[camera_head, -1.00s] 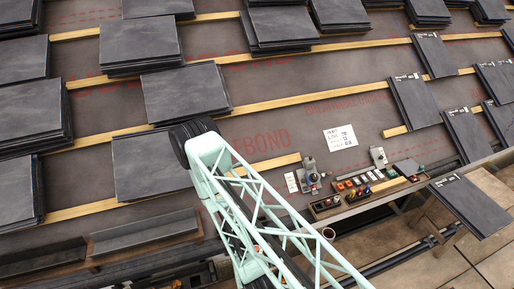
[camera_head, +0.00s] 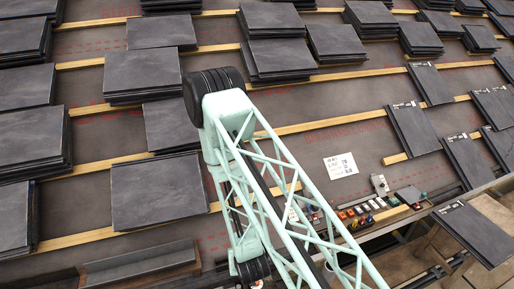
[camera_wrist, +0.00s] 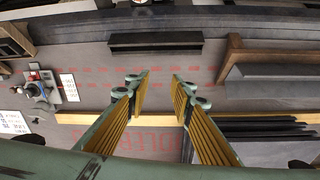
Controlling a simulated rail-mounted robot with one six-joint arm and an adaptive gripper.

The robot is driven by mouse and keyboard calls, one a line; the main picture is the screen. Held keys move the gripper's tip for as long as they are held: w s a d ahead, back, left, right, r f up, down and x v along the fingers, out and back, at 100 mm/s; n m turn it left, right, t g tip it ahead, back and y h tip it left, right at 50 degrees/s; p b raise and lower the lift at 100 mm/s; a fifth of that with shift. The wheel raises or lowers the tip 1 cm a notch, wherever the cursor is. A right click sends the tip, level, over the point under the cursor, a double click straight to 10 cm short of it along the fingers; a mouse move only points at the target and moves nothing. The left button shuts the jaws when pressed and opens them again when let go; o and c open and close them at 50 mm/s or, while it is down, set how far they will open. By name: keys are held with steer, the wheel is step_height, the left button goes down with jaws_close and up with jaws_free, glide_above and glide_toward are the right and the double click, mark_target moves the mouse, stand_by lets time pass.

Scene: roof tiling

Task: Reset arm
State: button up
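My arm (camera_head: 270,190), a pale green lattice, reaches up across the middle of the head view and bends at a dark round joint. My gripper (camera_wrist: 158,78) shows in the wrist view with its two green fingers apart and nothing between them. It hangs over the grey roof underlay (camera_wrist: 190,65), near a wooden batten (camera_wrist: 75,118). The gripper's fingers cannot be made out in the head view.
Stacks of dark tiles (camera_head: 157,190) rest along the battens across the roof. A dark tray (camera_wrist: 155,42) and a wood-edged bin (camera_wrist: 270,72) lie beyond the fingers. A white sheet (camera_head: 340,166) and small tools (camera_head: 365,212) lie right of my arm.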

steer(key=w+d+r+g+b, duration=0.1)
steer(key=w+d+r, duration=0.1)
steer(key=r, duration=0.8)
steer(key=w+d+r, duration=0.2)
steer(key=w+r, duration=0.1)
steer(key=r, duration=0.7)
steer(key=s+d+r+m+b, duration=0.1)
steer(key=s+d+r, duration=0.25)
steer(key=r, duration=0.55)
steer(key=s+d+r, duration=0.2)
steer(key=d+r, duration=0.3)
steer(key=r, duration=0.5)
steer(key=s+d+r+g+h+b, duration=0.1)
steer(key=s+d+r, duration=0.4)
steer(key=s+r, duration=0.25)
steer(key=s+d+r+g, duration=0.1)
steer(key=s+d+r, duration=0.3)
steer(key=s+r, duration=0.35)
steer(key=s+d+r, duration=0.2)
steer(key=s+d, duration=0.1)
steer(key=s, duration=0.7)
steer(key=s+d+r+h+b, duration=0.1)
steer(key=s+d+r, duration=0.2)
steer(key=s, duration=0.6)
steer(key=shift+s+r+m, duration=0.3)
steer(key=shift+s+m, duration=0.1)
